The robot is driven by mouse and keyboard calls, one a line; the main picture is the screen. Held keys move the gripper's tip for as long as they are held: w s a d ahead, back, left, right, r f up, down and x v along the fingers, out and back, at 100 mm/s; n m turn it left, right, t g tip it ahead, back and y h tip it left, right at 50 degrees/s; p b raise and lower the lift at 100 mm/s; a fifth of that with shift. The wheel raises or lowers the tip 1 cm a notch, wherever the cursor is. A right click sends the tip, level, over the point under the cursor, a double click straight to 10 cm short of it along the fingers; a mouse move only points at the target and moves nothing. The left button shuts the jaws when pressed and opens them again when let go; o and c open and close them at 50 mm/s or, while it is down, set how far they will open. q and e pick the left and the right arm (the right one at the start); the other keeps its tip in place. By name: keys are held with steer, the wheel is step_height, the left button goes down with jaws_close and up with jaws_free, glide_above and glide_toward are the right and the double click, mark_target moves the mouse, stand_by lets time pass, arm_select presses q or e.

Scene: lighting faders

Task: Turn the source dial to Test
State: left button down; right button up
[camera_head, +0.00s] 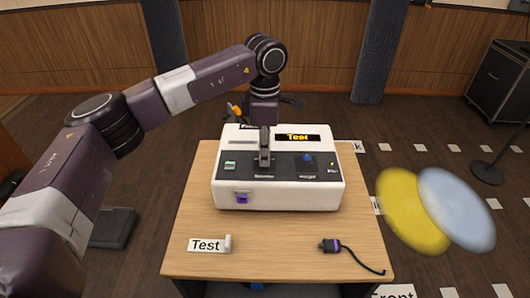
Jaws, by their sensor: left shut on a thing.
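The white console (226,193) stands on the wooden table, with a dark sloped control panel on its front. Its display (297,138) reads "Test" in yellow letters. My left gripper (264,162) reaches down from above onto the middle-left of the panel and is shut on a control there, which looks like the source dial. The fingers hide most of the dial, and the small label below it is too small to read surely. A blue knob (308,158) sits to the right on the same panel. My right gripper is not in view.
A "Test" card (206,245) with a small white block lies at the table's (270,262) front left. A purple-and-black plug with a cable (331,245) lies front right. Yellow (408,212) and pale blue (460,208) discs show right of the table. The front middle is clear.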

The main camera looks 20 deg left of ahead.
arm_select(q)
steer(key=c, duration=1.8)
jaws_free()
steer(key=shift+a+r, duration=0.1)
steer(key=shift+r, duration=0.05)
step_height(320, 180, up, 12)
